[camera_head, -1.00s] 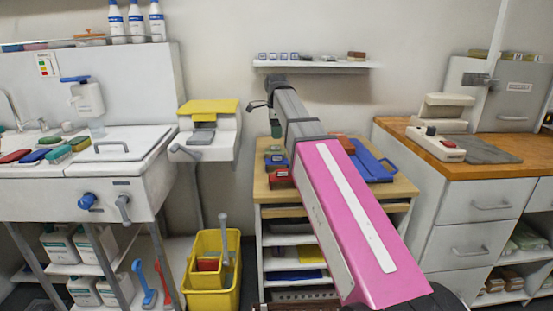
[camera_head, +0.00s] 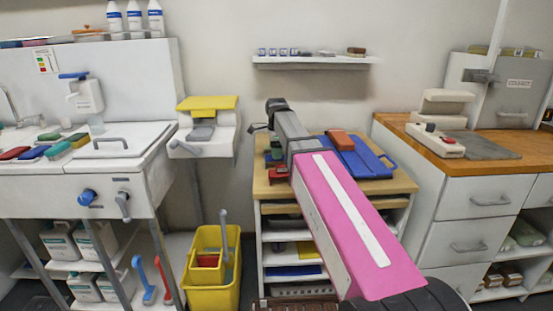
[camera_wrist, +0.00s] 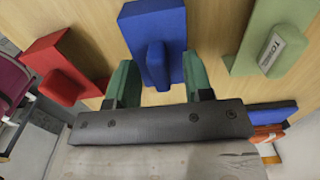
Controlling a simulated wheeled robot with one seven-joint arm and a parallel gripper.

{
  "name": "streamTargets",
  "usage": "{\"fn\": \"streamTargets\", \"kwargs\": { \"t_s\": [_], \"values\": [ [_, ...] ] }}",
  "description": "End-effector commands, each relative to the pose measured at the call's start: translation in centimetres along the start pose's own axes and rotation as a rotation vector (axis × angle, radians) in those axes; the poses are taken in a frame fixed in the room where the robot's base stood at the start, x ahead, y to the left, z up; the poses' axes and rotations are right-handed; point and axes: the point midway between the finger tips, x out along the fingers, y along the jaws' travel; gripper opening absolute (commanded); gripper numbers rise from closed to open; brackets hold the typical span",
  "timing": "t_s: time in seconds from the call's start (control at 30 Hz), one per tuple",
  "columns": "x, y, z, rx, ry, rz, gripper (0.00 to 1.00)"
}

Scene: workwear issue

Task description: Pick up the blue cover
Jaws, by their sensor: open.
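The blue cover (camera_wrist: 150,30) lies flat on the wooden top in the wrist view, with a raised blue grip bar (camera_wrist: 157,65) along its middle. My gripper (camera_wrist: 160,72) is open, its two green fingers on either side of that bar with gaps showing; I cannot tell whether they touch the cover. A red cover (camera_wrist: 62,68) lies to the left and a pale green cover (camera_wrist: 268,40) with a label to the right. In the head view my arm hides most of the blue cover and the gripper.
The wooden-topped cart (camera_head: 262,188) also holds a blue board (camera_head: 372,165) with an orange-brown block (camera_head: 340,139) on it. A wall shelf (camera_head: 310,64) hangs above. A yellow bucket (camera_head: 210,295) stands left of the cart, and a wooden counter (camera_head: 405,130) stands right.

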Motion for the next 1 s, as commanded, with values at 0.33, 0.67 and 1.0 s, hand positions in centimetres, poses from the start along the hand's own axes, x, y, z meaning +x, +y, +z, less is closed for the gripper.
{"fn": "streamTargets", "kwargs": {
  "t_s": [0.33,0.67,1.0],
  "values": [
    [0.5,0.0,0.0,0.000,0.000,-0.001,0.24],
    [0.5,0.0,0.0,0.000,0.000,-0.001,0.00],
    [-1.0,-0.1,0.0,0.000,0.000,-0.002,0.00]
  ]
}}
